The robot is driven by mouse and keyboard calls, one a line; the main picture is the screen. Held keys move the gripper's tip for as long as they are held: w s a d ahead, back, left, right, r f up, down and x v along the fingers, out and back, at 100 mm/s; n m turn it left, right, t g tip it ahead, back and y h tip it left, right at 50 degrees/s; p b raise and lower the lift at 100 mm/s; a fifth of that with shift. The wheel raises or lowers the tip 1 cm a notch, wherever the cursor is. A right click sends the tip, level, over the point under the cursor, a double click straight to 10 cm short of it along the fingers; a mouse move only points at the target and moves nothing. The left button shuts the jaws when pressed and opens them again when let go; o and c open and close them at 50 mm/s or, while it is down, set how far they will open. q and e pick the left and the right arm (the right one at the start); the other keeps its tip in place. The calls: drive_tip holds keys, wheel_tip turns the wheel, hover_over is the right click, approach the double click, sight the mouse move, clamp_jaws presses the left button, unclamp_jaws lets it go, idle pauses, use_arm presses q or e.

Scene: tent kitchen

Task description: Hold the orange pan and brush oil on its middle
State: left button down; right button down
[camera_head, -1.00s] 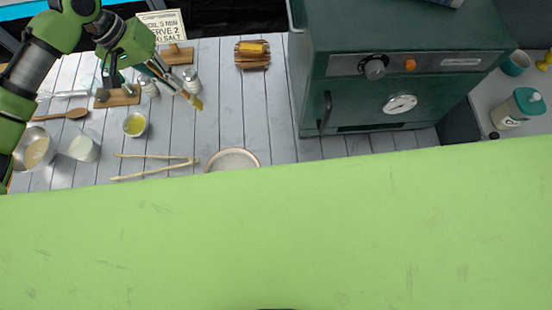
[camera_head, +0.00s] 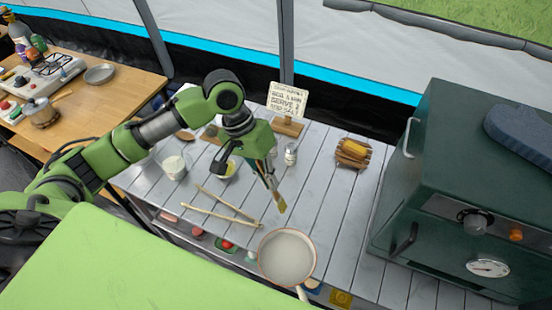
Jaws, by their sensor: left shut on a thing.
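My left gripper (camera_head: 262,166) is shut on a brush (camera_head: 273,189) whose yellowish bristles point down and to the right. The bristle tip is above the plank table, up from the pan and apart from it in the picture. The pan (camera_head: 287,258) is round, with a pale inside and an orange-brown rim. It sits at the table's front edge with its handle (camera_head: 302,294) toward me. A small bowl of yellow oil (camera_head: 229,169) is left of the brush, partly hidden by my left arm. My right gripper is not in view.
Wooden tongs (camera_head: 222,212) lie left of the pan. A glass of white stuff (camera_head: 174,166), a shaker (camera_head: 291,154) and a recipe sign (camera_head: 287,104) stand farther back. A dark green oven (camera_head: 460,190) blocks the right side.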

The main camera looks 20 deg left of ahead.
use_arm(q)
drive_tip(key=s+d, duration=0.1)
drive_tip(key=s, duration=0.7)
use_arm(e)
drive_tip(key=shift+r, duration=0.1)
use_arm(q)
drive_tip(key=shift+f, duration=3.2)
drive_tip(key=shift+s+d, duration=2.95)
drive_tip(key=shift+s, duration=0.25)
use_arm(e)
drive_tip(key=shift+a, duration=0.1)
use_arm(q)
drive_tip(key=shift+w+a+f, duration=0.6)
drive_tip(key=shift+w+a, duration=0.85)
drive_tip(key=shift+w, duration=3.05)
wheel_tip(320, 180, up, 8)
